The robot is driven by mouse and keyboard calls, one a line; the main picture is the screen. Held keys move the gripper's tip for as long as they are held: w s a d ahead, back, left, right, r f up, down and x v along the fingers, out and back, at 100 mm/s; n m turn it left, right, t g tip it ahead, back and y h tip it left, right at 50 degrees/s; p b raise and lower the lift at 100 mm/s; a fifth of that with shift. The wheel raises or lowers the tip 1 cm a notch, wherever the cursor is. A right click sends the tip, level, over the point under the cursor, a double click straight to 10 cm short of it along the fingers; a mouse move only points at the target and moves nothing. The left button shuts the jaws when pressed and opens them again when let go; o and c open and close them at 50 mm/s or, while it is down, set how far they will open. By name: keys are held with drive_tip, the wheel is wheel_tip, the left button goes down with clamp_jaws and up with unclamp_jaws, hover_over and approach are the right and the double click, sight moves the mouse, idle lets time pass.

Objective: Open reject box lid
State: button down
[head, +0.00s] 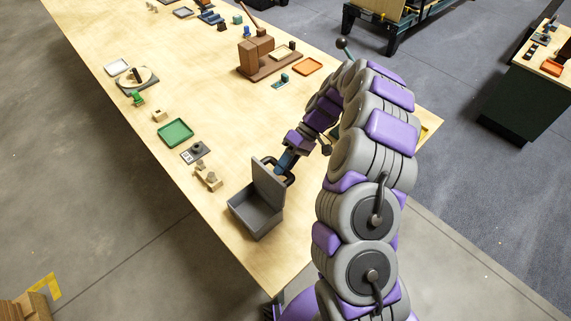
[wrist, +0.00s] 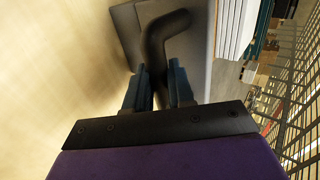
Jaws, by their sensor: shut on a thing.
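The grey reject box (head: 256,214) stands near the front corner of the wooden table. Its lid (head: 268,186) is raised and stands about upright at the box's right side. The inside of the box shows from above. My gripper (head: 283,168) is at the lid's outer face, shut on the dark curved lid handle (head: 291,172). In the wrist view, my gripper (wrist: 159,88) has its two fingers on either side of the handle (wrist: 154,48), with the grey lid (wrist: 180,20) beyond it.
Small wooden blocks (head: 208,178), a dark plate with a knob (head: 195,153) and a green tray (head: 175,132) lie left of the box. A brown wooden fixture (head: 262,58) stands farther back. The table's front edge is close to the box.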

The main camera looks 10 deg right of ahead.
drive_tip(key=shift+s+f, duration=0.1)
drive_tip(key=shift+f, duration=0.05)
drive_tip(key=c, duration=1)
unclamp_jaws()
drive_tip(key=shift+a, duration=0.25)
drive_tip(key=shift+o, duration=0.2)
drive_tip(key=p+v, duration=0.9)
drive_tip(key=v, duration=0.8)
drive_tip(key=shift+w, duration=0.25)
drive_tip(key=shift+d+p, duration=0.15)
drive_tip(key=shift+p, duration=0.15)
drive_tip(key=shift+r, duration=0.25)
